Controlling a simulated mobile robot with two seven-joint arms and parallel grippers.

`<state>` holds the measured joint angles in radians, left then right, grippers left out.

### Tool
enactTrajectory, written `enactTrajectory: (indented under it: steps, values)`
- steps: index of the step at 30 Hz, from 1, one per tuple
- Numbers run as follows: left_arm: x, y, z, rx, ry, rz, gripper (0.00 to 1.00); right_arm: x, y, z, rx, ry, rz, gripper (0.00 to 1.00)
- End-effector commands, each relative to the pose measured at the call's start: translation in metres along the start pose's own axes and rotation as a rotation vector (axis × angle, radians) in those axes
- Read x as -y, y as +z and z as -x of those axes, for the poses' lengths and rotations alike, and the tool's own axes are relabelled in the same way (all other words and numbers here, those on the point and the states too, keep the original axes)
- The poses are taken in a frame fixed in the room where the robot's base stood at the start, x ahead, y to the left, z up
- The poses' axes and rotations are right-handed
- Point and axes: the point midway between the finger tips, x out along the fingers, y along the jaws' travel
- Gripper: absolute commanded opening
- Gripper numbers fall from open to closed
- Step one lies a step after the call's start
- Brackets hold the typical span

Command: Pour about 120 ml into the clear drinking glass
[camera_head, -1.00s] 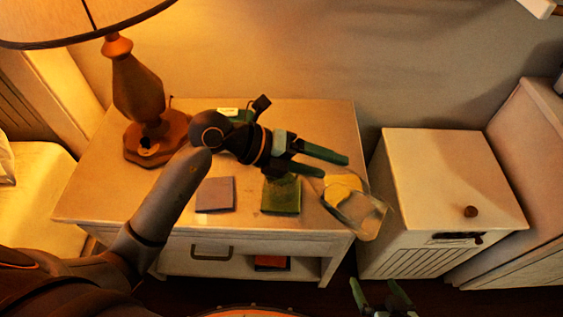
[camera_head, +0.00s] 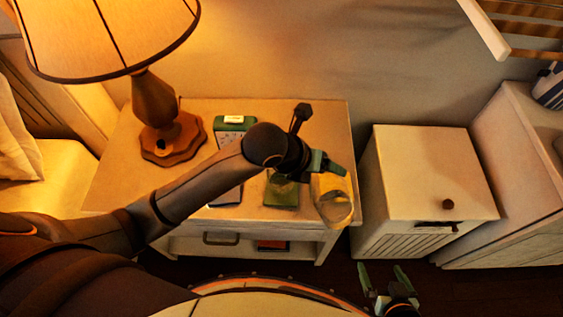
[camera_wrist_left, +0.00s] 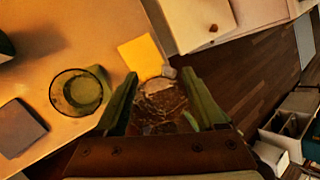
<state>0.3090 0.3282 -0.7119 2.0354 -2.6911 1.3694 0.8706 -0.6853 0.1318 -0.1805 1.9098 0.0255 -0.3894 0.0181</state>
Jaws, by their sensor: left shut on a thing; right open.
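My left gripper (camera_head: 328,168) is shut on a clear glass vessel (camera_head: 337,207), held at the right front corner of the nightstand. In the left wrist view the vessel (camera_wrist_left: 160,105) sits between the two green fingers; how much liquid it holds is hard to tell. The clear drinking glass (camera_wrist_left: 78,92) stands upright on the nightstand, left of the fingers and apart from the vessel. In the head view it is hard to make out over the green square (camera_head: 282,197), partly behind my arm. My right gripper (camera_head: 384,282) is open and empty, low in front of the white cabinet.
A yellow square (camera_wrist_left: 141,56) and a grey square (camera_wrist_left: 21,128) lie on the nightstand (camera_head: 115,183). A lamp (camera_head: 160,115) and a green device (camera_head: 232,126) stand farther back. A white cabinet (camera_head: 420,170) with a knob stands right, across a gap.

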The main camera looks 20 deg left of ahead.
Motion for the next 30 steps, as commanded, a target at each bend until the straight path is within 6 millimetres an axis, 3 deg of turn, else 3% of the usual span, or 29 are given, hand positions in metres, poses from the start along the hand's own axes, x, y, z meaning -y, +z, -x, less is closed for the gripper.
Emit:
enactTrajectory:
  steps: [6,18,30]
  values:
    - [0.015,0.001,0.002,0.024,0.143,-0.087,0.0,0.002,-0.019,0.014,-0.006,-0.002,0.0,1.0]
    - [0.015,-0.004,-0.009,0.035,0.282,-0.158,0.0,0.001,0.008,-0.013,-0.006,-0.004,0.0,1.0]
    - [0.018,-0.006,-0.011,0.042,0.388,-0.208,0.0,0.0,0.018,-0.021,-0.005,-0.004,0.0,1.0]
